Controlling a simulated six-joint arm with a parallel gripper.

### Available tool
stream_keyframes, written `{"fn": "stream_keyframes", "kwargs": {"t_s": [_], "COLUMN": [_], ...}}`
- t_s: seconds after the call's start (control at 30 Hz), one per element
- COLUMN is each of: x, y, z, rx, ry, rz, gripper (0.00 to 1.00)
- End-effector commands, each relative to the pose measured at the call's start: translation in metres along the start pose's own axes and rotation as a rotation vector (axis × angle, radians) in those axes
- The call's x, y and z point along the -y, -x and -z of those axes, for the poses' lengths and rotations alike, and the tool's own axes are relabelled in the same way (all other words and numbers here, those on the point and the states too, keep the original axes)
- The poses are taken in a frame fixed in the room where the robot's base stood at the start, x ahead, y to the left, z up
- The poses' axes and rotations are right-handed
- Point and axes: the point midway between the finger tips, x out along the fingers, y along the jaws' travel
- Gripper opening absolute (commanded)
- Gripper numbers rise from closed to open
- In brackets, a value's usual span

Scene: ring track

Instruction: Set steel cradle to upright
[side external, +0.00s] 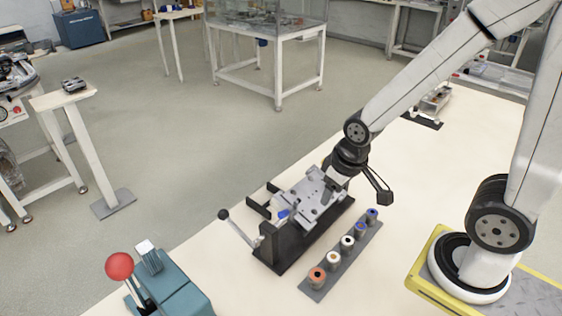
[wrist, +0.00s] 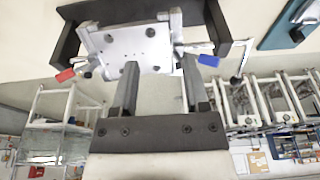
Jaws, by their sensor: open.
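The steel cradle (side external: 312,196) is a light grey plate with dark holes, mounted on a black stand (side external: 283,250). In the side view it sits tilted, its right end higher. A lever with a dark ball knob (side external: 223,214) sticks out at its left. The wrist view shows the cradle plate (wrist: 128,48) held between black side arms, with a red tip and a blue tip (wrist: 208,60) on either side. My gripper (wrist: 158,72) is open, its two fingers spread at the plate's near edge. Whether they touch it I cannot tell. In the side view my gripper (side external: 335,180) is at the cradle's upper right end, its fingertips partly hidden.
A grey strip (side external: 315,291) with several small coloured cylinders lies beside the stand, close on its right. A teal box with a red ball lever (side external: 119,266) stands at the front left.

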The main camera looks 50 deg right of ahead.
Motion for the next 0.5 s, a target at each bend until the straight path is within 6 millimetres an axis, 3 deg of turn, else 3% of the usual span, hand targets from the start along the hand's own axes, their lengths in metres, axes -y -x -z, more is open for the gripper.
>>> {"fn": "stream_keyframes", "kwargs": {"t_s": [0.03,0.1,0.33,0.5], "x": [0.0,0.0,0.003,0.011], "y": [0.0,0.0,-0.001,-0.004], "z": [0.0,0.0,0.012,0.037], "rx": [0.0,0.0,0.021,0.069], "ry": [0.0,0.0,-0.01,-0.035], "rz": [0.0,0.0,0.003,0.009], "gripper": [0.59,0.75,0.75,0.75]}}
